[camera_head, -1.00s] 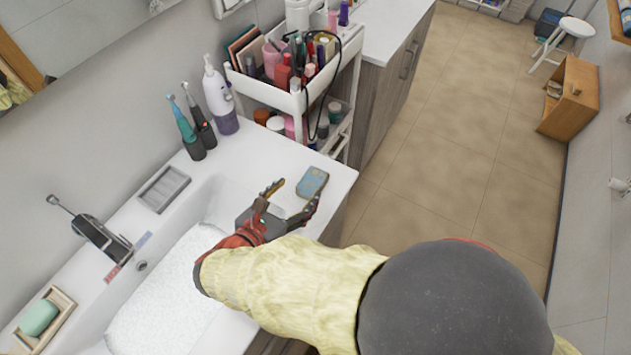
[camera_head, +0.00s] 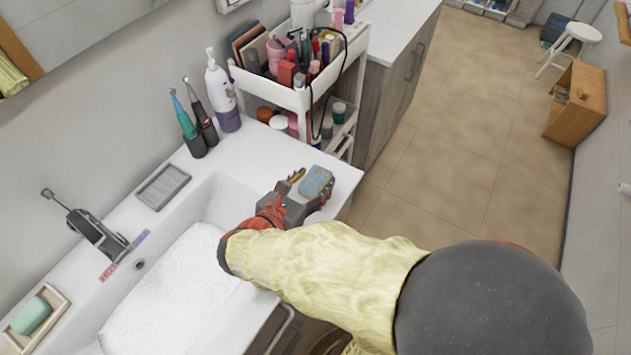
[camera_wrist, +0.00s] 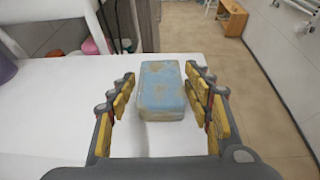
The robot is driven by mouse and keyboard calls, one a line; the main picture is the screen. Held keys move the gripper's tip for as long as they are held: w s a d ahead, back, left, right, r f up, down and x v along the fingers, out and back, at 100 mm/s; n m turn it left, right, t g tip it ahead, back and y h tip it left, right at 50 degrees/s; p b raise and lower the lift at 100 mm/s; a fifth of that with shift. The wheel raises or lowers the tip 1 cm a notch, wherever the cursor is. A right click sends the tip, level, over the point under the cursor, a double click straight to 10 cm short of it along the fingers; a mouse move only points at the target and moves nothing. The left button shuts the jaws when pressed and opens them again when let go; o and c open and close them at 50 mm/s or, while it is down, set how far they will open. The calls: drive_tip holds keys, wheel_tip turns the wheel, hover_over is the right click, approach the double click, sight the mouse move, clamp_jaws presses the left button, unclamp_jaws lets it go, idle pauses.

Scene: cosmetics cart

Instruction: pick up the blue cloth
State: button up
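The blue cloth is a small worn light-blue block with brownish patches. It lies on the white counter near the front right corner in the head view (camera_head: 316,181). In the wrist view the blue cloth (camera_wrist: 162,91) sits between my two fingers, with a gap on each side. My gripper (camera_wrist: 165,88) is open around it, with yellow pads on dark fingers. In the head view my gripper (camera_head: 309,187) reaches over the counter from the front, and one finger is partly hidden.
A white cart (camera_head: 294,101) full of cosmetics stands behind the counter corner. A pump bottle (camera_head: 221,95) and two electric toothbrushes stand by the wall. The sink (camera_head: 205,205) with a white towel (camera_head: 170,290) is to the left. A soap dish (camera_head: 62,304) lies front left. Tiled floor is right.

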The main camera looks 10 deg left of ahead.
drive_tip(key=c, duration=0.6)
drive_tip(key=shift+c, duration=0.7)
